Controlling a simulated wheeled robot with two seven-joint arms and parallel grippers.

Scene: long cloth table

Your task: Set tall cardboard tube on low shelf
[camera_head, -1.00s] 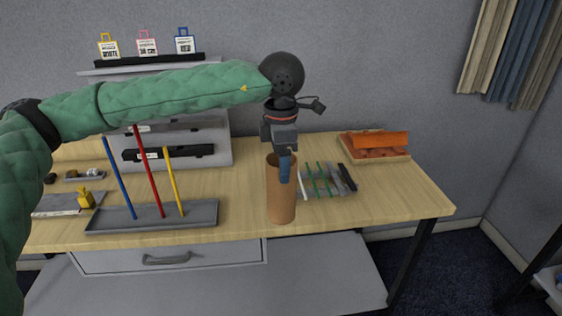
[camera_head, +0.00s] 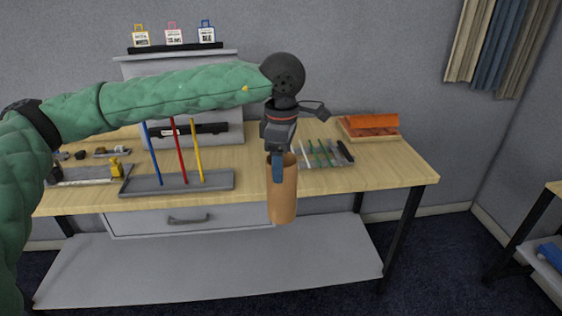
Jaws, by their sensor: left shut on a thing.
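The tall cardboard tube (camera_head: 284,200) is brown, open at the top and upright. My left gripper (camera_head: 279,168) comes down from above and is shut on the tube's rim. The tube hangs in front of the table's front edge, its lower end below the level of the tabletop in the picture. The grey low shelf (camera_head: 210,262) runs under the table and its visible part is bare. My right gripper is not in view.
The wooden table (camera_head: 380,180) holds a grey tray (camera_head: 180,183) with blue, red and yellow rods, a tray of pens (camera_head: 322,153) and an orange-topped box (camera_head: 370,125). A drawer (camera_head: 185,216) hangs above the shelf. Another shelf unit (camera_head: 545,262) stands at the right.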

